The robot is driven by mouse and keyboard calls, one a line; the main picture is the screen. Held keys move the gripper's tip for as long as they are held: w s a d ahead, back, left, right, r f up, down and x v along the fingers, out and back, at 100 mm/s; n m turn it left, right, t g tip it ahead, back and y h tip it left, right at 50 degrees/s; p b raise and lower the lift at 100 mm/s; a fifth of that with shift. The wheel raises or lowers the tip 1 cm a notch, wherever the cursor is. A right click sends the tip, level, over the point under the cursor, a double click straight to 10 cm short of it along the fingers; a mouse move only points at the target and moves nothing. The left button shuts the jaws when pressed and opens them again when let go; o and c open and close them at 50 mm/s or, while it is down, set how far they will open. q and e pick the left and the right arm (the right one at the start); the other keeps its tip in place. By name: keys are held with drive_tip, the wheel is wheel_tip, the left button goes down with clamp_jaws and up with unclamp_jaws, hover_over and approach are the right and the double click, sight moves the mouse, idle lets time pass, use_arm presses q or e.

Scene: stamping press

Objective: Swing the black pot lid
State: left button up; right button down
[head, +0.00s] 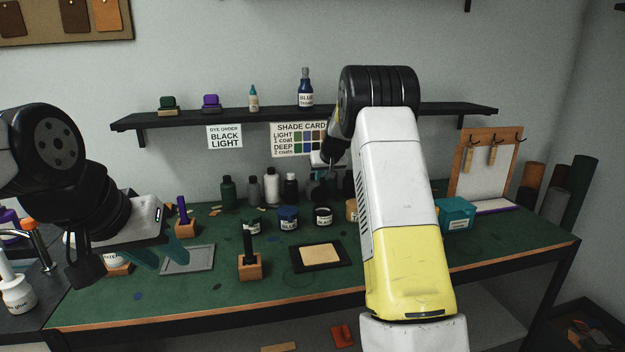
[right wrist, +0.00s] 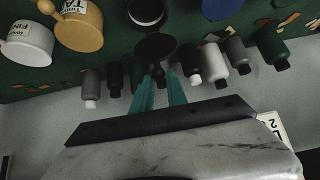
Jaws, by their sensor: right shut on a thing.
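The black pot (head: 323,216) stands on the green bench top among other pots, its label partly legible. In the right wrist view a pot with a pale rim and dark inside (right wrist: 148,13) shows at the top. A round black lid (right wrist: 155,47) is just below it in that picture, beside its mouth. My left gripper (head: 165,256) is open and empty over the bench's left part.
Blue (head: 288,218) and green pots stand left of the black pot. Several bottles (head: 271,187) stand behind. A wooden block with a black tool (head: 250,265), a grey tray (head: 190,260) and a black-framed tan pad (head: 320,256) lie in front. A shelf (head: 350,113) runs above.

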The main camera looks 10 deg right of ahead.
drive_tip(key=shift+w+r, duration=0.15)
drive_tip(key=shift+w, duration=0.35)
drive_tip(key=shift+w, duration=1.2)
drive_tip(key=c, duration=1.3)
unclamp_jaws()
drive_tip(key=shift+s, duration=0.1)
